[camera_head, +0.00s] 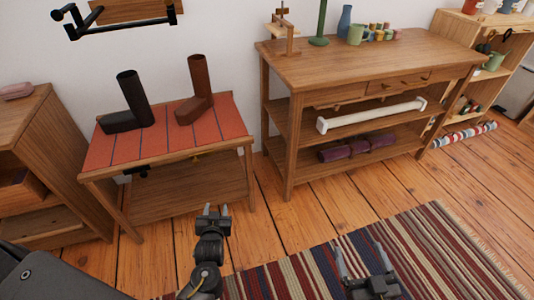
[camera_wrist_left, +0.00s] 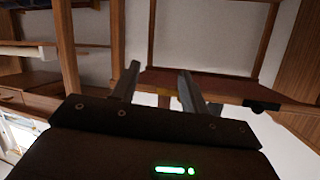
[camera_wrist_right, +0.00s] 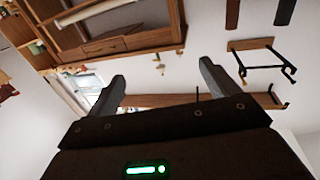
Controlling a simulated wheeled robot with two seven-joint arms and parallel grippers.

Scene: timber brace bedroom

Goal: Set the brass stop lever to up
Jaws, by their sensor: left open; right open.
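A small brass-coloured piece (camera_head: 195,158), which looks like the stop lever, sits under the front edge of the small table (camera_head: 167,164). It is tiny, and I cannot tell whether it points up or down. A yellowish piece (camera_wrist_left: 163,100), likely the same part, shows between the fingers in the left wrist view. My left gripper (camera_head: 216,210) is open and empty, in front of the small table and apart from it. My right gripper (camera_head: 359,260) is open and empty above the striped rug, well to the right.
Two boot-shaped objects, one black (camera_head: 128,105) and one brown (camera_head: 197,92), stand on the table's orange cloth (camera_head: 160,140). A black fitting (camera_head: 143,170) is under its left front edge. A workbench (camera_head: 370,62) stands to the right. Floor in front is clear except the striped rug (camera_head: 300,275).

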